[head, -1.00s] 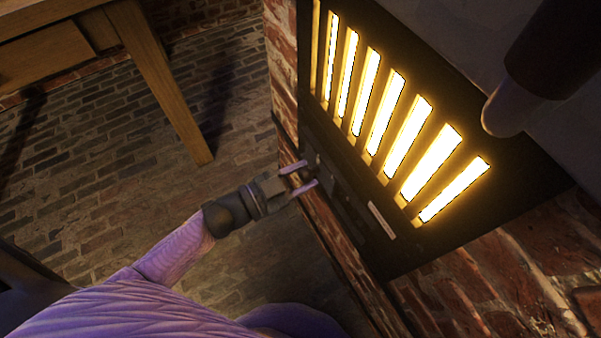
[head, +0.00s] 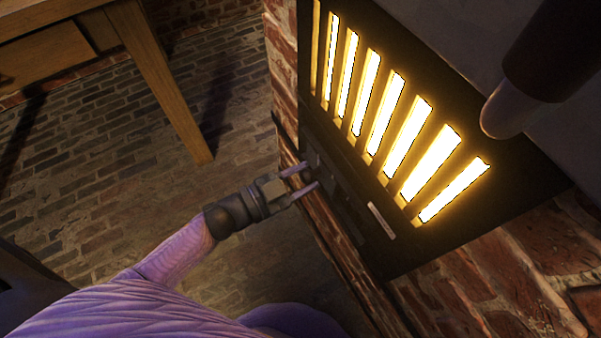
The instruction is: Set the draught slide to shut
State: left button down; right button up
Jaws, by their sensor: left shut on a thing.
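The draught slide (head: 345,197) is a dark strip low on the black stove front (head: 400,262), below the glowing slots. A small pale label (head: 381,220) sits at its right end. My left gripper (head: 308,177) is at the left end of the slide. It is shut on the slide's small dark knob, which its fingers mostly hide. The slide's exact setting is too dark to tell. My right gripper is not in view.
Bright barred slots (head: 400,130) glow above the slide. Brickwork (head: 500,270) surrounds the stove front. A wooden table (head: 165,80) stands at the upper left on the brick floor (head: 90,150). A dark rounded bar (head: 540,70) hangs at the upper right.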

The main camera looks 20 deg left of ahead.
pick_arm(q)
jog(key=s+d, duration=0.1)
jog(key=d, duration=0.1)
jog(key=s+d+p, duration=0.1)
jog(key=s+d, duration=0.1)
jog(key=s+d+p, duration=0.1)
jog(key=s+d, duration=0.1)
jog(key=shift+s+d, duration=0.15)
jog(key=shift+d, duration=0.2)
jog(key=shift+s+d, duration=0.15)
jog(key=shift+d, duration=0.05)
jog(key=shift+f, duration=0.1)
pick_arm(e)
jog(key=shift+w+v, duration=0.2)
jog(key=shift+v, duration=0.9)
pick_arm(q)
jog(key=shift+c, duration=1.3)
grip_release()
jog(key=p+v, duration=0.3)
jog(key=v, duration=0.7)
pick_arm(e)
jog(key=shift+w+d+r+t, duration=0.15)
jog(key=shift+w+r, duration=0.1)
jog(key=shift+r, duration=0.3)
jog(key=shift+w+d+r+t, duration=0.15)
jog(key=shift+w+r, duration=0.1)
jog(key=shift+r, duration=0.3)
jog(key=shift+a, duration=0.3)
